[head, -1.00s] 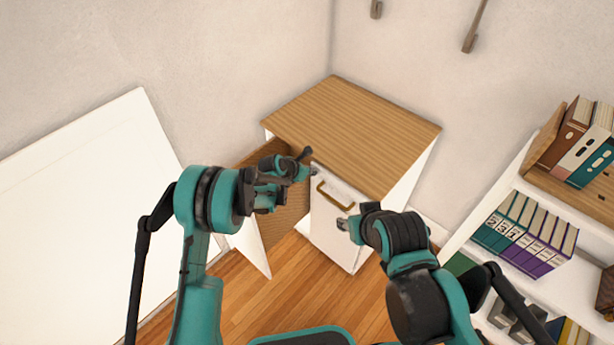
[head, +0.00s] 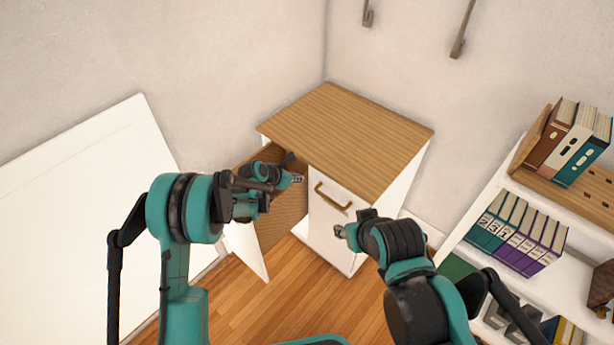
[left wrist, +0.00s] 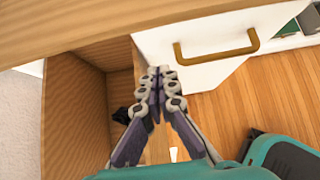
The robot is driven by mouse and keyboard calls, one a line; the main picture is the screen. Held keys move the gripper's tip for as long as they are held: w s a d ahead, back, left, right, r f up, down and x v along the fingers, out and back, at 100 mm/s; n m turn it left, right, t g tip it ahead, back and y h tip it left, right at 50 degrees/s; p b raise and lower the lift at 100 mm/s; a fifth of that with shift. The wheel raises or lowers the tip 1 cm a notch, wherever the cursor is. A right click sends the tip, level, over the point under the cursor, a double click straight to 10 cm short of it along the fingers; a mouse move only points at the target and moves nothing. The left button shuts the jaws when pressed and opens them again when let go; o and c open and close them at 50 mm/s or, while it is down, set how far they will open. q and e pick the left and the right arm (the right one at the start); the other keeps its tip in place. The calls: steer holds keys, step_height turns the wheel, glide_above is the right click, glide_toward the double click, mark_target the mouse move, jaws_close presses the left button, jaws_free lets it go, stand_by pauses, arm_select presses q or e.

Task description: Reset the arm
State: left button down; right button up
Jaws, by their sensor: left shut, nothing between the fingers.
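My left gripper (head: 297,179) is at the front of the cabinet with the wooden top (head: 350,135), just left of the brass handle (head: 333,198). In the left wrist view its fingers (left wrist: 157,78) are together with nothing between them, in front of the open wooden compartment (left wrist: 75,115). The handle also shows in that view (left wrist: 215,50), apart from the fingers. My right gripper (head: 340,231) is low in front of the white closed front (head: 330,235); its fingers are too small to judge.
The cabinet's left door (head: 245,250) stands open beneath my left arm. A white shelf unit (head: 480,210) with binders (head: 520,232) stands at the right. A white panel (head: 80,220) is at the left. Wooden floor (head: 235,315) shows clear in front of the cabinet.

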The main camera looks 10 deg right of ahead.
arm_select(q)
steer(key=p+v, duration=0.1)
steer(key=v, duration=0.4)
steer(key=shift+a+r, duration=0.1)
steer(key=shift+a, duration=0.2)
steer(key=s+a+r+m+y, duration=0.2)
steer(key=s+a+r+m, duration=0.35)
steer(key=r, duration=0.25)
steer(key=s+a+r+m+y, duration=0.1)
steer(key=s+a+r+m, duration=0.4)
steer(key=a+r, duration=0.25)
steer(key=s+a+r+m+y, duration=0.1)
steer(key=s+a+m, duration=0.3)
steer(key=s, duration=0.3)
steer(key=s+a+r+m+t+y, duration=0.1)
steer(key=s+a+m, duration=0.3)
steer(key=s+m, duration=0.2)
steer(key=s+a+r+m+y, duration=0.1)
steer(key=s+a+m+y, duration=0.1)
steer(key=s+m, duration=0.3)
steer(key=s+a, duration=0.1)
steer(key=s, duration=0.1)
steer(key=shift+s+a+t, duration=0.3)
steer(key=shift+a, duration=0.1)
